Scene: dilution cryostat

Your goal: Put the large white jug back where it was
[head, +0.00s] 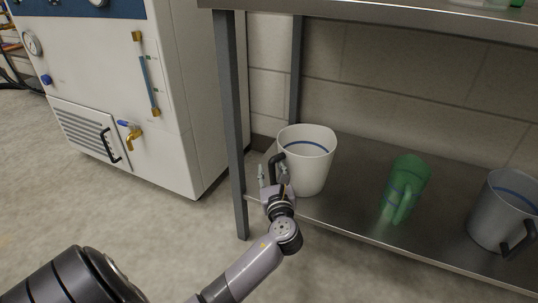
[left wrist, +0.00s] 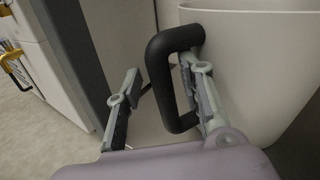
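The large white jug (head: 312,158) with a blue line inside its rim stands upright at the left end of the lower steel shelf (head: 345,212). Its black handle (head: 276,168) faces left, toward my left gripper (head: 272,178). In the left wrist view the handle (left wrist: 162,85) lies between the spread fingers of the left gripper (left wrist: 162,100). The right-hand finger shows through the handle's loop, beside the jug wall (left wrist: 265,65). The left-hand finger stands apart from the handle. My right gripper is not in view.
A green jug (head: 408,180) and a grey jug (head: 502,208) stand farther right on the shelf. A grey shelf post (head: 231,130) rises just left of the white jug. A white cabinet (head: 180,100) with a brass tap stands at left. The upper shelf (head: 400,20) hangs above.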

